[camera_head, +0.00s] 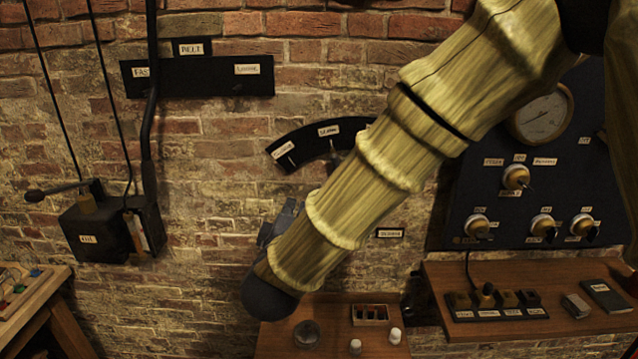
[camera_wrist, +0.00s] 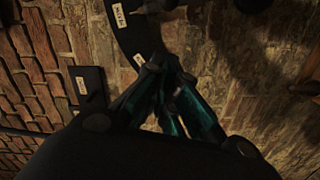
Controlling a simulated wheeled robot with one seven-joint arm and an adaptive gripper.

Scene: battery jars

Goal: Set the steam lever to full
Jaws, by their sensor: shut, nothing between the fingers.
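The curved black lever plate (camera_head: 315,143) is on the brick wall, with small white labels and marks along it. My arm covers its right end and the space below it, so I cannot make out the lever's handle in the head view. The plate also shows in the wrist view (camera_wrist: 130,30), at the upper middle, with two labels. My gripper (camera_wrist: 172,72) has teal fingers that are drawn together, with their tips in front of the plate's lower end. I see nothing held, and cannot tell whether they touch anything. In the head view the fingers are mostly hidden behind my arm.
A black box with a handle (camera_head: 110,225) hangs at left below a straight label plate (camera_head: 197,76). A dark gauge panel with knobs (camera_head: 520,200) is at right, above a wooden shelf (camera_head: 540,300). A small table (camera_head: 275,340) with little jars stands below my arm.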

